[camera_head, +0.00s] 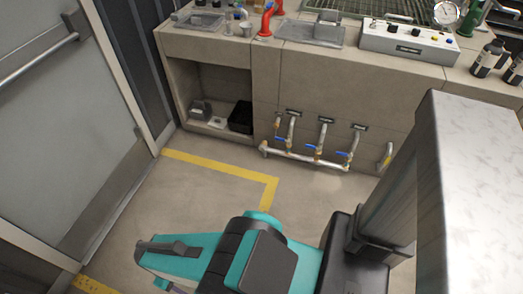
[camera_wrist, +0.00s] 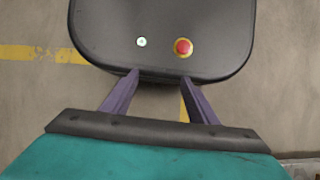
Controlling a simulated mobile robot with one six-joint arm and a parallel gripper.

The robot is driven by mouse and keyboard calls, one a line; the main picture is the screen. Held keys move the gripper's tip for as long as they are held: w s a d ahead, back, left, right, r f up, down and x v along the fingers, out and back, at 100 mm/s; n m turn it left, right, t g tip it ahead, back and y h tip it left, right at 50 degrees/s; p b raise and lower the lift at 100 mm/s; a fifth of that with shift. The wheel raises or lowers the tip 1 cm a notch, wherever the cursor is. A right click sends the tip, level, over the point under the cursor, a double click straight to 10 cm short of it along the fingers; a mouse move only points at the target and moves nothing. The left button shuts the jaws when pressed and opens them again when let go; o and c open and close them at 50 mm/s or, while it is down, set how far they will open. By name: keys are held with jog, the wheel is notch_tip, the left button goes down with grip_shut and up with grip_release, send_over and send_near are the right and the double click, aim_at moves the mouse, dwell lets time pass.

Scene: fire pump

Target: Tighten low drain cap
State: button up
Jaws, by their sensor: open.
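Low pipework (camera_head: 305,155) runs along the foot of the bench front, with several upright branches and blue valve handles (camera_head: 323,152). A rounded end fitting (camera_head: 264,146) shows at the left end of the low pipe. I cannot tell at this size which fitting is the drain cap, or whether it is loose. My gripper (camera_wrist: 160,82) is open and empty in the wrist view, its two purple fingers spread over my own dark base. My teal arm is folded low in the head view, well apart from the pipework.
A concrete bench (camera_head: 350,85) carries a red pipe (camera_head: 268,20), a control box (camera_head: 408,42) and bottles (camera_head: 487,58). An open alcove (camera_head: 212,95) is at its left. A grey door (camera_head: 65,110) stands left. Floor with yellow lines (camera_head: 220,170) is clear before the pipes.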

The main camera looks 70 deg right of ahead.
jog(key=w+d+f+m+t+b, duration=0.2)
jog(key=w+d+f+t+b, duration=0.3)
jog(key=w+f, duration=0.4)
jog(key=w+d+f+m+t+b, duration=0.2)
jog(key=w+d+f+b, duration=0.2)
jog(key=w+d+f, duration=0.45)
jog(key=w+d+f+m+t+h+b, duration=0.25)
jog(key=w+d, duration=0.25)
jog(key=d, duration=0.4)
jog(key=w+d+f+m+t+h+b, duration=0.1)
jog(key=w+d+f+t+b, duration=0.1)
jog(key=w+d+b, duration=0.5)
jog(key=s+d+f+m+t+h+b, duration=0.1)
jog(key=s+d+m+h+b, duration=0.15)
jog(key=d, duration=1.05)
jog(key=s+d+f+m+h+b, duration=0.1)
jog(key=s+d+h, duration=0.25)
jog(key=d, duration=0.95)
jog(key=s+d+r+m+g+h+b, duration=0.1)
jog(key=s+d+m+g+h+b, duration=0.5)
jog(key=s+d, duration=1.3)
jog(key=shift+s+d+h, duration=0.4)
jog(key=shift+d+h, duration=0.15)
jog(key=shift+h, duration=0.7)
